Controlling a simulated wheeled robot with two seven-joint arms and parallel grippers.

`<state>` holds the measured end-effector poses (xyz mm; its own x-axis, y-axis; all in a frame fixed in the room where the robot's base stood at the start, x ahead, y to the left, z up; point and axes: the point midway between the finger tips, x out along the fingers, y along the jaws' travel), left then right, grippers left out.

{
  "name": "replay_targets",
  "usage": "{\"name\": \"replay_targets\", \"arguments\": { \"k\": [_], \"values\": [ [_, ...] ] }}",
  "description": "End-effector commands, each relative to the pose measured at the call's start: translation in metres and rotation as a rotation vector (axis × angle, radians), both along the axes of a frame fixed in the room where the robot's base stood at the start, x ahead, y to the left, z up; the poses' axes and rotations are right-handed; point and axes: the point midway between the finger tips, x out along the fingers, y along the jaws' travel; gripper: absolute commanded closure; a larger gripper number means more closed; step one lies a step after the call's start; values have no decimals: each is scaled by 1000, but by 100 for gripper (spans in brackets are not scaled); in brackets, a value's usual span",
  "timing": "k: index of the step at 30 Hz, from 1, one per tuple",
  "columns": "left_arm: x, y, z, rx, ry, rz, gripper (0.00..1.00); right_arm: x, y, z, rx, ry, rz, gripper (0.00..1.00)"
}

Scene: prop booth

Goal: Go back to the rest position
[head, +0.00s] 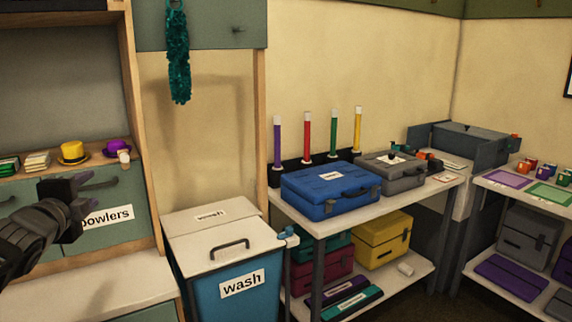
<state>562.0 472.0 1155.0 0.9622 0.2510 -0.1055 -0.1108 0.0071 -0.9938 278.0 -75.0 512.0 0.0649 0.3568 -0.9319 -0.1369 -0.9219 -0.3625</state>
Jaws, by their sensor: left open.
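My left gripper (84,196) is at the left of the head view, with its dark arm coming in from the left edge. It is open and I see nothing between its fingers. It is in front of the grey-green drawer (125,217) labelled "bowlers" and hides part of the drawer's front and label. I cannot tell how far it is from the drawer. My right gripper is not in view.
A yellow hat (73,152) and a purple hat (118,146) sit on the shelf above. A blue "wash" bin (222,284) with a closed white lid stands right of the drawers. A table (318,226) beyond it holds a blue case (328,190) and a grey case (392,172).

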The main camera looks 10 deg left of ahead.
Motion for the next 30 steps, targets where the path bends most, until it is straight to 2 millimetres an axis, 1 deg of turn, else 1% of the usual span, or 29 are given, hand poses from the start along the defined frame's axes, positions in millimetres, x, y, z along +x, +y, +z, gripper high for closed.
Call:
{"name": "replay_targets", "arguments": {
  "k": [5,6,11,14,17,18,20,21,23,24,26,27,29,30],
  "values": [
    [3,-9,-8,-206,-54,-1,55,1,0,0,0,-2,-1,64],
    [4,-14,-14,-270,-64,-3,55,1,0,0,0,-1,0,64],
    [20,-40,-56,-528,-57,-10,55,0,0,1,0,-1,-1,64],
    [31,-58,-90,-682,-30,-5,55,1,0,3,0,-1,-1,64],
    [41,-83,-134,-853,16,13,55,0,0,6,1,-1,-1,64],
    [44,-95,-156,-930,44,27,55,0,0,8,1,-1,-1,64],
    [46,-116,-194,-1057,91,56,55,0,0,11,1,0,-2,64],
    [46,-133,-222,-1144,131,85,55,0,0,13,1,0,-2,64],
    [41,-158,-265,-1272,194,140,55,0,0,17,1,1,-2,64],
    [35,-174,-294,-1352,237,185,55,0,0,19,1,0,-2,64],
    [22,-200,-336,-1457,304,257,55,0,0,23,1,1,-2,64],
    [11,-216,-362,-1521,348,312,55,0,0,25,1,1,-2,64],
    [-10,-241,-400,-1603,418,401,55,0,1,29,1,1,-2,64],
    [-26,-257,-424,-1650,463,463,55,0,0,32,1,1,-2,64]
  ]
}}
